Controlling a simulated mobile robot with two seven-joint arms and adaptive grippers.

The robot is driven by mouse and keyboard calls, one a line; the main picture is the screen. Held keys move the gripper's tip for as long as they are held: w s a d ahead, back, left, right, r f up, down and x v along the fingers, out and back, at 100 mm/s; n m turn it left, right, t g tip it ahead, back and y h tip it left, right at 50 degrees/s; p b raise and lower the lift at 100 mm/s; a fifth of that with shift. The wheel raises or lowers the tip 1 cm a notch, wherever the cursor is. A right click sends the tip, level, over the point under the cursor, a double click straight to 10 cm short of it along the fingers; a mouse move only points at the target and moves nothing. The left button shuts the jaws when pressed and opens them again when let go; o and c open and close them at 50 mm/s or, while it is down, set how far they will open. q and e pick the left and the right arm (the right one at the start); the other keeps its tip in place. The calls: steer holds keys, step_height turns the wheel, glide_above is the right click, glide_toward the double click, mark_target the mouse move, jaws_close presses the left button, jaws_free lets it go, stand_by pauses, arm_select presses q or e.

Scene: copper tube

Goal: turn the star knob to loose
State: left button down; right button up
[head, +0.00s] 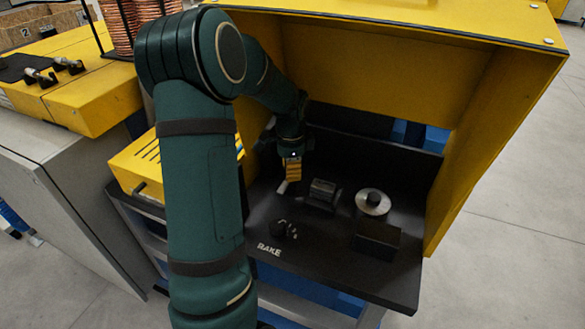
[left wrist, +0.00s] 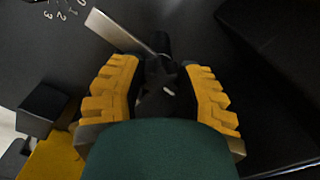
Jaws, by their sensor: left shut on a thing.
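In the left wrist view, the black star knob (left wrist: 158,78) sits between the two yellow ridged fingers of my left gripper (left wrist: 165,90), with a small white mark on it. The fingers are shut on it from both sides. In the head view my left gripper (head: 292,172) reaches down at the back left of the black panel (head: 330,255), and the knob is hidden there by the fingers. A flat light-grey bar (left wrist: 115,30) extends from beside the knob; it also shows in the head view (head: 283,187). My right gripper is not in view.
The yellow hood (head: 480,130) walls in the back and right. Copper coils (head: 128,18) stand at upper left.

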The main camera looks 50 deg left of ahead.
arm_select(q)
steer(key=c, duration=0.5)
jaws_free()
steer(key=shift+d, duration=0.1)
